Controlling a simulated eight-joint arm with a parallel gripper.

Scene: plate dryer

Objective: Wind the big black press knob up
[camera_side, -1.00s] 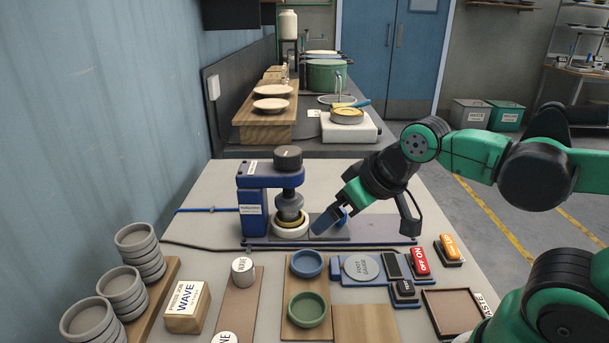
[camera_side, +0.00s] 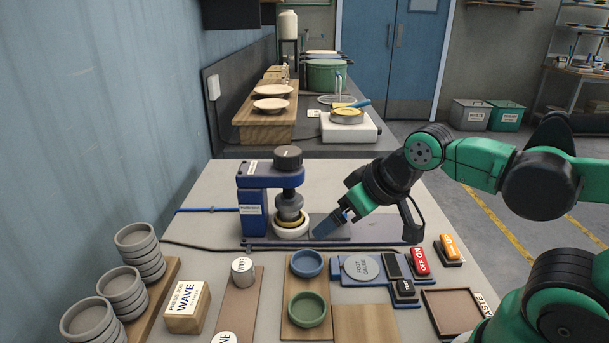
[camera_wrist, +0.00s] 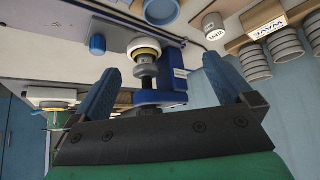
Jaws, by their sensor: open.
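The big black press knob (camera_side: 288,155) sits on top of the blue press (camera_side: 252,205). The press's grey plunger (camera_side: 290,205) stands over a white ring-shaped piece with a yellowish rim (camera_side: 290,229); I cannot tell whether they touch. My gripper (camera_side: 331,222) is to the right of the press, low over its base, tilted down to the left. It is open and empty, apart from the knob. In the wrist view the blue fingers of my gripper (camera_wrist: 165,85) are spread, and the press (camera_wrist: 165,90) shows between them.
Green and blue bowls (camera_side: 307,309) (camera_side: 307,263) lie on a board in front. Stacked grey bowls (camera_side: 86,319) stand at front left. A red switch (camera_side: 420,260) and an orange switch (camera_side: 450,247) are at right. The table left of the press is mostly clear.

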